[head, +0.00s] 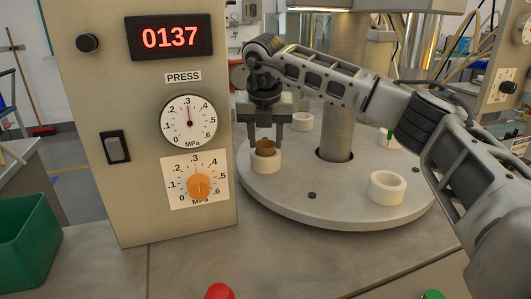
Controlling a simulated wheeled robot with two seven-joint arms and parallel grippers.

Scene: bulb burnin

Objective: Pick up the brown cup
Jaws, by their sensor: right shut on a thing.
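The brown cup (265,147) is a small brown piece at the front left of the round turntable, in the head view. Its lower part is hidden in a white ring holder (266,163). My right gripper (265,146) points straight down over the holder, its two fingers on either side of the cup, shut on it. The cup still appears to be at the mouth of the holder; I cannot tell whether it is lifted at all. My left gripper is not in view.
The turntable (310,208) carries other white rings, one at the front right (387,188) and one behind (302,122), around a central column (336,130). A press panel (150,200) reading 0137 stands close left. A green bin (25,245) is far left. Red (219,291) and green (433,294) buttons are in front.

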